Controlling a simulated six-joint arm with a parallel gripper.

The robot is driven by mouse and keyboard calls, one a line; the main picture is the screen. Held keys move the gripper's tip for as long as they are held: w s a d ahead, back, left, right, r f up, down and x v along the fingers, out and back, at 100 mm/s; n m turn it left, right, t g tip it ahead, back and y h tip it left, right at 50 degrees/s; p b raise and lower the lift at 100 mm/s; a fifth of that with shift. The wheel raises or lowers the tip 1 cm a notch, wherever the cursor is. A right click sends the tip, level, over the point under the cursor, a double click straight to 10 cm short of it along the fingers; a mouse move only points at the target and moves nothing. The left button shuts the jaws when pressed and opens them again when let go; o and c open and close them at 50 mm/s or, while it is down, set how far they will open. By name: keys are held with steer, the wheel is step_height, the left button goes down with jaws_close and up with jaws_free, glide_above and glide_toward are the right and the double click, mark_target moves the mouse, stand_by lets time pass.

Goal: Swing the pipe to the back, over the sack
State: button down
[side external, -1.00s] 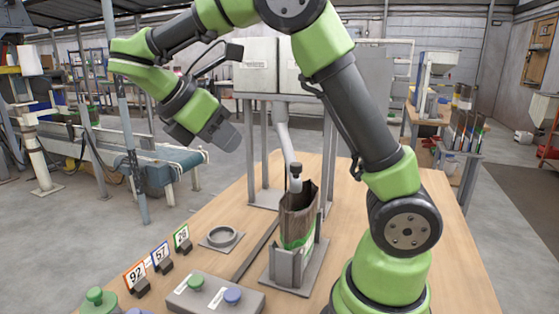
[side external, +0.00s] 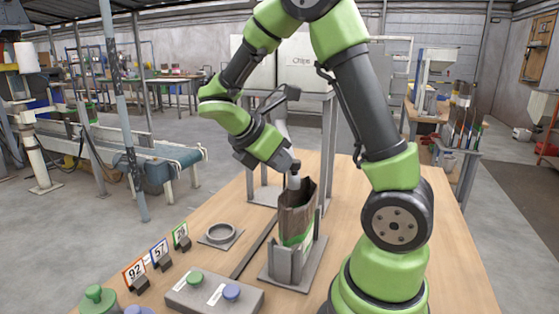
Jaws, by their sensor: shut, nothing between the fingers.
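The pale grey pipe (side external: 281,127) comes down from under the white hopper boxes and is partly hidden behind my arm. Its lower end (side external: 294,183) shows just above the mouth of the sack in this view; I cannot tell whether it is exactly over it. The sack (side external: 298,212), dark brown with a green and white lower part, stands upright and open in a grey holder (side external: 284,265). My gripper (side external: 292,166) is shut and empty, right at the pipe's lower end, hiding the dark knob there. I cannot tell whether it touches the pipe.
A grey ring on a plate (side external: 220,235) lies left of the sack. Number cards 92 (side external: 135,272), 57 and 28 stand at the table's left edge. A grey button box (side external: 213,297) is in front. The white hopper (side external: 305,62) stands behind on legs. The right side of the wooden table is clear.

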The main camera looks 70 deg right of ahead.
steer(key=shift+s+d, duration=0.75)
steer(key=shift+s, duration=0.25)
steer(key=w+a+r, duration=0.6)
steer(key=a+r, duration=0.2)
steer(key=a, duration=0.2)
steer(key=s+a+m+t+y, duration=0.7)
steer(key=s+m+t+y, duration=0.2)
steer(key=m, duration=0.6)
steer(key=s+t, duration=0.1)
steer(key=t, duration=0.1)
steer(key=shift+a+m+t, duration=0.4)
